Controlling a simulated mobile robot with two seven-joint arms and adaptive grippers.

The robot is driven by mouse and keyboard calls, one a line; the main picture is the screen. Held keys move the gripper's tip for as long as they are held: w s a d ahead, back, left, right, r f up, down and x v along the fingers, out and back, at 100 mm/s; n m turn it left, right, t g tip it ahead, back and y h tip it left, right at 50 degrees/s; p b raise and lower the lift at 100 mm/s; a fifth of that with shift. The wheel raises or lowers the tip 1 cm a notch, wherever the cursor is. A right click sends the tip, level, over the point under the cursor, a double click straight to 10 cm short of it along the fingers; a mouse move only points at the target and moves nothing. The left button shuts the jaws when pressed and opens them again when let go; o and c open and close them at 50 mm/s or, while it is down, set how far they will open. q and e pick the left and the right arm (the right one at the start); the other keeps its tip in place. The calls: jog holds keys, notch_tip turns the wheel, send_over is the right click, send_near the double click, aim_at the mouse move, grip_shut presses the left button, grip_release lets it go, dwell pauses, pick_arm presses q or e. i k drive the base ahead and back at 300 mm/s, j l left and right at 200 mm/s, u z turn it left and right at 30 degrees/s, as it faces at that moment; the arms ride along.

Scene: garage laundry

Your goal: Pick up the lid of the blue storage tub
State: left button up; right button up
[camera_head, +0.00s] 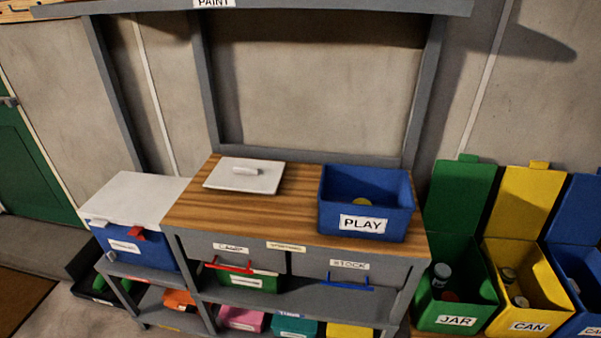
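A flat white lid (220,178) with a raised bar handle on top lies on the wooden bench top, left of centre. A blue open tub (338,216) labelled PLAY stands on the same bench top to the right, with something yellow inside. The lid and the tub are apart, with bare wood between them. Neither of my grippers is in view.
The wooden bench top (280,215) is clear in front of the lid. A blue cooler-like box (150,252) with a white top stands at the left. Drawers and shelves with coloured boxes are below. Open green (452,280), yellow and blue bins stand at the right.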

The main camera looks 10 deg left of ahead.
aim_at(248, 175)
jog(key=j+z, duration=0.85)
jog(key=z, duration=0.2)
jog(key=k+j+z, duration=0.15)
jog(key=j, duration=0.2)
jog(key=k+j+z, duration=0.2)
jog(key=j, duration=0.15)
jog(key=k+j+z, duration=0.15)
jog(key=j, duration=0.15)
jog(key=i, duration=0.05)
